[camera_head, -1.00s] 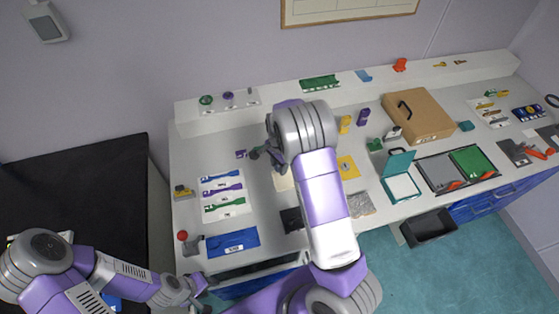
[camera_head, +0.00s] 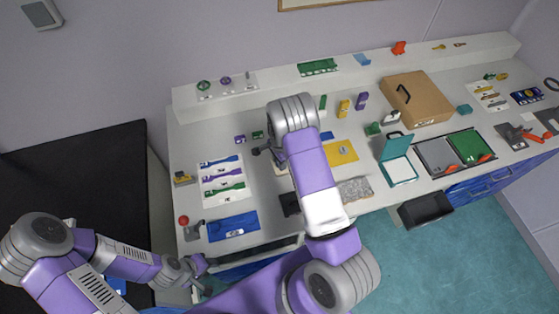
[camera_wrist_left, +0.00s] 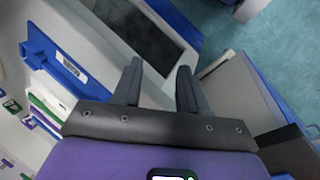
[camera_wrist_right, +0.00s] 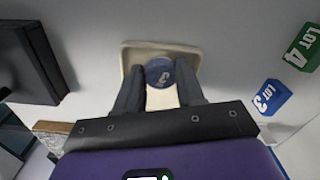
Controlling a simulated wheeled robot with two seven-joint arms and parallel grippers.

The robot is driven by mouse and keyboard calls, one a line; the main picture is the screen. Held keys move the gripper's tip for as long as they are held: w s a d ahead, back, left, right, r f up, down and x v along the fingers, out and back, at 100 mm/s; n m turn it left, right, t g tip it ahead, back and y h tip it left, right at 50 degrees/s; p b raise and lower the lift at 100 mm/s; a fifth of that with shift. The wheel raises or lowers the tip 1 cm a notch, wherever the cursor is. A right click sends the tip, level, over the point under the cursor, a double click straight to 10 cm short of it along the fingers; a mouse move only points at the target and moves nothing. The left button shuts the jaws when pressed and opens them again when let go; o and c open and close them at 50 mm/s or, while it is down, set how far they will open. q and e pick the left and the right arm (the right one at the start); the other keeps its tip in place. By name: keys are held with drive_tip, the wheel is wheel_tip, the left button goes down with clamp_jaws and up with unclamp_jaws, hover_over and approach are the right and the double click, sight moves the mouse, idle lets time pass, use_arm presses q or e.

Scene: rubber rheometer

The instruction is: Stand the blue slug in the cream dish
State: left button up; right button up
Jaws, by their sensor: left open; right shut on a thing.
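The blue slug (camera_wrist_right: 160,72), with a pale number on its round end, is between the fingers of my right gripper (camera_head: 266,153), which is shut on it. The slug's end faces the right wrist camera. The cream dish (camera_wrist_right: 187,50) lies around and beneath the slug in that view; whether the slug touches its floor I cannot tell. In the head view my right gripper and arm hide the slug and most of the dish. My left gripper (camera_wrist_left: 160,82) is open and empty near the bench's front left corner; it also shows in the head view (camera_head: 205,278).
A blue "LOT 3" block (camera_wrist_right: 271,97) and a green "LOT 4" block (camera_wrist_right: 304,48) stand right of the dish. A dark block-like object (camera_wrist_right: 30,62) is at the left. A blue tray (camera_head: 233,226) and a card with coloured dumbbell shapes (camera_head: 222,180) lie left on the bench.

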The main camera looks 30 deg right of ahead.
drive_tip(key=shift+f, duration=0.15)
drive_tip(key=o, duration=0.7)
drive_tip(key=shift+o, duration=0.2)
wheel_tip(320, 180, up, 12)
drive_tip(key=shift+r, duration=0.25)
